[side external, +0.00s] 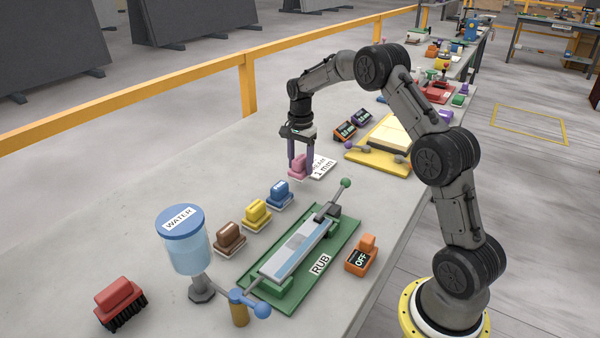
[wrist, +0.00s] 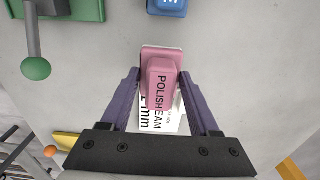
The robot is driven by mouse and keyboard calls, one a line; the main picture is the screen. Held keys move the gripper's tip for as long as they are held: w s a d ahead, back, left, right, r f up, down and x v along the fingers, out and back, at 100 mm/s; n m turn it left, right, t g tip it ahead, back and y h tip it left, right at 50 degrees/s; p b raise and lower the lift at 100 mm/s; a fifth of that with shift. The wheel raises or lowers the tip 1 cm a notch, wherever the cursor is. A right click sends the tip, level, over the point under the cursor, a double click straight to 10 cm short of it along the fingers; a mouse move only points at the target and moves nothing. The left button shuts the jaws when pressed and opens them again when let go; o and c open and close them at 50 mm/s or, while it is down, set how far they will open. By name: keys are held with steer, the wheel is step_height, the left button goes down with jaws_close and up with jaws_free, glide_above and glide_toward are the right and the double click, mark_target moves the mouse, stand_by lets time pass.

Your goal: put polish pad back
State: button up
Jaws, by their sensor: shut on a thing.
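The pink polish pad (side external: 298,166) is between the purple fingers of my gripper (side external: 301,168). In the wrist view the pad (wrist: 160,62) shows its POLISH label, and the fingers of my gripper (wrist: 161,120) are shut on its sides. A white card (side external: 322,167) reading "1 mm" lies beside and partly behind the pad. In the wrist view the card (wrist: 172,125) is partly hidden under the pad. I cannot tell whether the pad touches the slab or hangs just above it.
Blue (side external: 280,193), yellow (side external: 257,214) and brown (side external: 230,238) pads stand in a row nearer the camera. The green RUB fixture (side external: 320,264) with its lever lies to their right. A water dispenser (side external: 187,250), red brush (side external: 119,302) and orange OFF switch (side external: 362,257) stand nearer. A yellow tray (side external: 380,157) lies behind right.

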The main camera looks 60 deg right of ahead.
mark_target(300, 172)
steer(key=shift+w+f, duration=0.1)
steer(key=shift+f, duration=1.55)
steer(key=shift+f, duration=0.2)
steer(key=o, duration=1.2)
steer(key=shift+r, duration=0.15)
